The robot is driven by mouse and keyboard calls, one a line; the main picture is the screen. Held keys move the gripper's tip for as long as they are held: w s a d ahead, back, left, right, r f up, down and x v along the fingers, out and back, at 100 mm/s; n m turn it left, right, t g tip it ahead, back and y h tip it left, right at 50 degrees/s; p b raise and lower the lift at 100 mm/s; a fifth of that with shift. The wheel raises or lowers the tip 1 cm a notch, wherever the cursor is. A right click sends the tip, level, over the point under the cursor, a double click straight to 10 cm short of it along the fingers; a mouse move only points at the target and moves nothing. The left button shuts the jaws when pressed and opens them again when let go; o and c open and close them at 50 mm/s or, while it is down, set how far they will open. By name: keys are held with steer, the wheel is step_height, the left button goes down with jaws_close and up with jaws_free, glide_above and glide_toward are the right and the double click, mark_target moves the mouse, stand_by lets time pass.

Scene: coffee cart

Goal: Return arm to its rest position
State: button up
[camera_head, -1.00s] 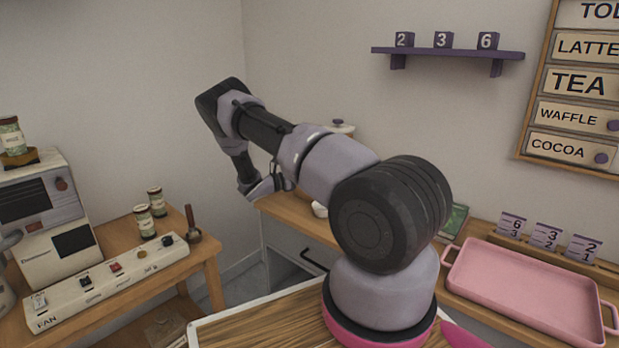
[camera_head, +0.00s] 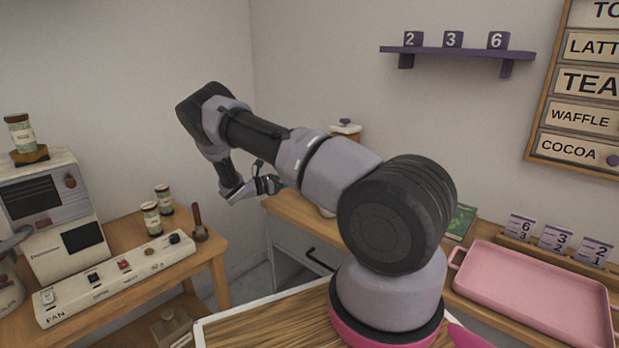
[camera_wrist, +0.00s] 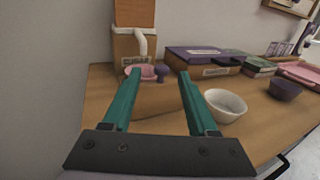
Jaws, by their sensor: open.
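My gripper (camera_wrist: 153,98) shows in the wrist view with its two teal fingers spread apart and nothing between them. In the head view my arm reaches out to the left and bends down at its far end. There the gripper (camera_head: 272,184) shows only small, near the back counter. In the wrist view the fingers point over the wooden counter (camera_wrist: 158,103), with a white bowl (camera_wrist: 226,105) to the right of the right finger.
A brown dispenser (camera_wrist: 133,50), a pink dish (camera_wrist: 140,71) and a purple-lidded box (camera_wrist: 204,60) stand beyond the fingers. A dark purple bowl (camera_wrist: 284,90) is at right. In the head view, a coffee machine (camera_head: 50,215) stands left and a pink tray (camera_head: 535,295) right.

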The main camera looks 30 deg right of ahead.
steer(key=shift+a, duration=0.95)
steer(key=s+a+r+m+g+y, duration=0.1)
steer(key=s+r+m+y, duration=0.6)
steer(key=r, duration=0.4)
steer(key=s+a+r+m+g+y, duration=0.1)
steer(key=s+a+r+m+y, duration=0.1)
steer(key=s+r+m+y, duration=0.55)
steer(key=s+a+r+m+t+y, duration=0.2)
steer(key=s+a+r+m+t, duration=0.2)
steer(key=s+r, duration=0.5)
steer(key=s+a+r+m+t+y, duration=0.3)
steer(key=s+a+r+t, duration=0.2)
steer(key=s+r, duration=0.4)
steer(key=s+a, duration=0.1)
steer(key=s, duration=0.3)
steer(key=shift+s+a+r+m+y, duration=0.25)
steer(key=shift+s+r+m+y, duration=0.05)
steer(key=shift+r+m+y, duration=0.1)
stand_by(0.4)
